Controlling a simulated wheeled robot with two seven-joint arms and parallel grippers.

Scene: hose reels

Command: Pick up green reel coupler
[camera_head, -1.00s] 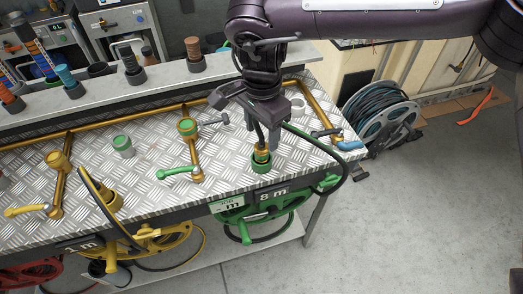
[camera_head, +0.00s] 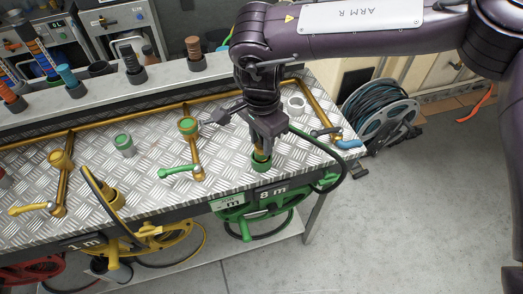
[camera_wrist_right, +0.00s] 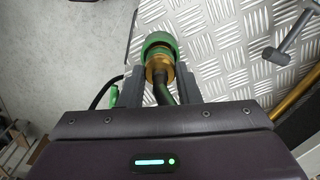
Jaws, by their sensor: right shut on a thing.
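The green reel coupler (camera_head: 261,161) stands on the metal bench top near its front right edge. It has a green ring and a brass body with a black hose. In the right wrist view the coupler (camera_wrist_right: 158,48) sits at the fingertips, its brass part and hose between the two fingers. My right gripper (camera_head: 265,147) has come down over it from above and is shut on it. The green ring still appears to be at bench level. My left gripper is in neither view.
A green-handled valve (camera_head: 181,170) and a green-topped cap (camera_head: 123,146) stand to the left. A yellow coupler (camera_head: 113,199) is further left. The green reel (camera_head: 246,224) hangs below the bench edge.

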